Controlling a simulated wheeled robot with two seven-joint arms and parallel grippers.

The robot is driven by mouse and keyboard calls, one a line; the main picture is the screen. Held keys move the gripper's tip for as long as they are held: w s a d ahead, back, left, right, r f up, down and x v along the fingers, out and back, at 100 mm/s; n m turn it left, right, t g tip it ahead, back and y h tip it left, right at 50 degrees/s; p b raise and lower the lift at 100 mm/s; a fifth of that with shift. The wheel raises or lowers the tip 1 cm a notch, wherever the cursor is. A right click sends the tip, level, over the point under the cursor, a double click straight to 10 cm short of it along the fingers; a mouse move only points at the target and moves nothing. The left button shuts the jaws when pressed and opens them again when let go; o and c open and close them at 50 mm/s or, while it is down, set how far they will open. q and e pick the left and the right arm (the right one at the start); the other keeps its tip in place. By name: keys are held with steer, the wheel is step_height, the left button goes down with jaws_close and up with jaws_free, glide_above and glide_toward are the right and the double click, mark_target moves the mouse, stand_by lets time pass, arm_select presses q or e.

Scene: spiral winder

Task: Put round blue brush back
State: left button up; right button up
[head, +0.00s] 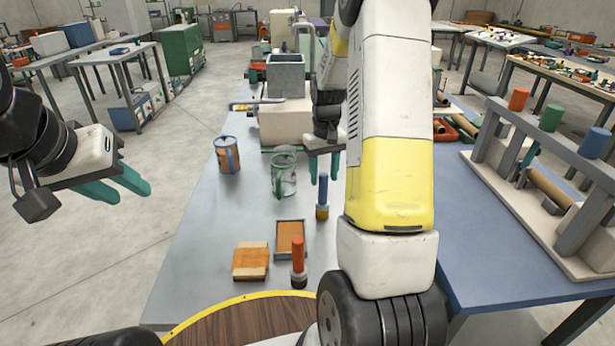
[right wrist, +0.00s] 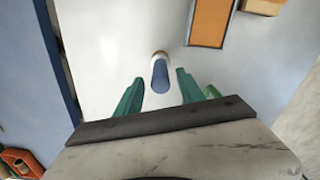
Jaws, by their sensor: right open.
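The round blue brush (head: 322,196) stands upright on the grey table, its blue handle up. My right gripper (head: 324,166) is open above it, fingers pointing down. In the right wrist view the brush's blue handle (right wrist: 160,75) shows between the two green fingers, near their tips, with a gap on both sides. My left gripper (head: 133,193) is open and empty, off the table's left side.
A blue table with a grey rack (head: 545,140) is at right.

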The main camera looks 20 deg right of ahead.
step_height(320, 180, up, 5)
steer(key=shift+a+f, duration=0.1)
steer(key=shift+f, duration=0.1)
steer(key=s+a+r+t, duration=0.2)
steer(key=s+a+r, duration=0.2)
steer(key=s, duration=0.3)
steer(key=s+a+r+t+y, duration=0.1)
steer(key=s+a+r+t, duration=0.1)
steer(key=s+a+r, duration=0.2)
steer(key=s+a+r+t+y, duration=0.1)
steer(key=s+a+r, duration=0.3)
steer(key=s+r, duration=0.4)
steer(key=s+t, duration=0.1)
steer(key=s, duration=0.2)
steer(key=shift+s+a+r, duration=0.15)
steer(key=shift+s+a, duration=0.15)
steer(key=shift+s, duration=0.1)
